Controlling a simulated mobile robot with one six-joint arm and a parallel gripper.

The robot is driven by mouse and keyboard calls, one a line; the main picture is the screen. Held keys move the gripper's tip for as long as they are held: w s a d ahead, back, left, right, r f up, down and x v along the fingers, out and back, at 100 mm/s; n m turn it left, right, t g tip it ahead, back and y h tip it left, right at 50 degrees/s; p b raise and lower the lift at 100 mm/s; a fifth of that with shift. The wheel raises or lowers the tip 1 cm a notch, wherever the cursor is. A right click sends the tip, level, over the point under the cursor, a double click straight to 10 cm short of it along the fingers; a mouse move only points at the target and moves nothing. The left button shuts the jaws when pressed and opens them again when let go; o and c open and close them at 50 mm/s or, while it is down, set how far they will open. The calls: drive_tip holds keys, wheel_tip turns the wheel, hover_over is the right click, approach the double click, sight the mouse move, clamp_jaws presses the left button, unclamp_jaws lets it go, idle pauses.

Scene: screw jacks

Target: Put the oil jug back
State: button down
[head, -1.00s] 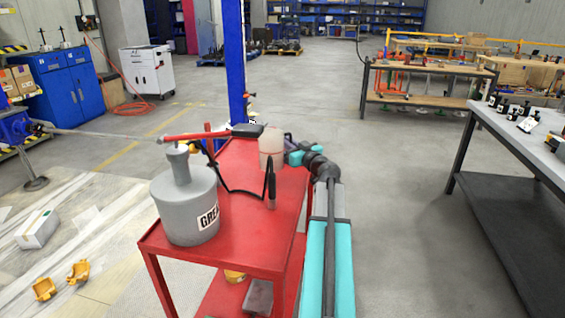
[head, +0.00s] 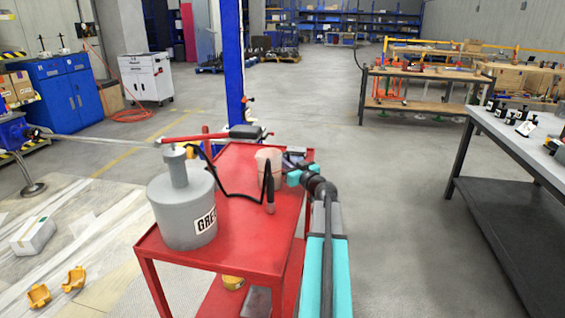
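A translucent pinkish jug (head: 267,166), which I take to be the oil jug, is over the far right part of the red cart's top (head: 240,236). It looks upright, with its base at or very close to the surface; I cannot tell whether it touches. My gripper (head: 284,165) is at the jug's right side, reached by my teal and dark arm from the front right. The fingers are small and mostly hidden, but the jug moves together with the gripper, so it looks shut on it.
A grey grease can (head: 182,208) with a red-handled lever and black hose stands at the cart's near left. A blue post (head: 233,75) rises behind the cart. A grey-topped bench (head: 510,130) is at right. The floor between bench and cart is clear.

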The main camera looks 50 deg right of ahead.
drive_tip(key=shift+f, duration=0.15)
drive_tip(key=c, duration=2.2)
unclamp_jaws()
drive_tip(key=shift+f, duration=0.1)
drive_tip(key=o, duration=0.4)
drive_tip(key=shift+c, duration=0.2)
drive_tip(key=shift+s, duration=0.1)
drive_tip(key=v, duration=0.5)
drive_tip(key=p+v, duration=0.1)
drive_tip(key=v, duration=0.4)
drive_tip(key=shift+s+a, duration=0.1)
drive_tip(key=shift+s, duration=0.85)
